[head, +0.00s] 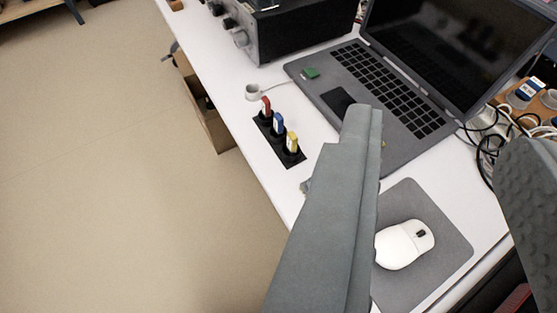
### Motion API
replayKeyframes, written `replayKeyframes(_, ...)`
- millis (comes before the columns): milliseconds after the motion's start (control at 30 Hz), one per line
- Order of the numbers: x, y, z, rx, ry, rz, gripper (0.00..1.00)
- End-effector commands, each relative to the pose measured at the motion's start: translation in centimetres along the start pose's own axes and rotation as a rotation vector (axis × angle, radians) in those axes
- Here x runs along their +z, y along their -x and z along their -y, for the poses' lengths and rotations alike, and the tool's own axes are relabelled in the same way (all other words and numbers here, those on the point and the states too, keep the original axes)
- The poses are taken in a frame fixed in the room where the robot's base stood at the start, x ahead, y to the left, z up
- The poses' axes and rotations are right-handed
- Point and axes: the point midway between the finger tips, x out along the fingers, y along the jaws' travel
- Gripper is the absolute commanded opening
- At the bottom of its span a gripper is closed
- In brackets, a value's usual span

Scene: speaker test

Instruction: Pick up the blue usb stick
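The blue usb stick (278,122) stands upright in a black holder strip (298,158) near the left edge of the white table. It is the middle of three sticks, between a red stick (266,107) and a yellow stick (292,142). My gripper (441,130) is open, with one grey finger in the middle of the picture and the other, textured, at the right edge.
An open laptop (398,130) with a small green object (311,73) on it stands beyond my finger. A white mouse (404,244) lies on a grey mat (448,262). A dark device (300,35) stands behind, cables (490,150) at right.

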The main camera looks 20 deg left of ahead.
Motion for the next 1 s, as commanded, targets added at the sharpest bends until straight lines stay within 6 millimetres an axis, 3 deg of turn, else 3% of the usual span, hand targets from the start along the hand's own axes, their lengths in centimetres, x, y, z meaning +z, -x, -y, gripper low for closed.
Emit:
replayKeyframes(100, 0.1, -2.8, 0.6, -0.038, 0.051, 0.096, 0.36)
replayKeyframes(500, 1.3, -11.0, 3.3, -0.222, 0.23, 0.385, 0.36)
replayKeyframes(1000, 4.0, -19.9, 7.9, -0.562, 0.438, 0.668, 0.36)
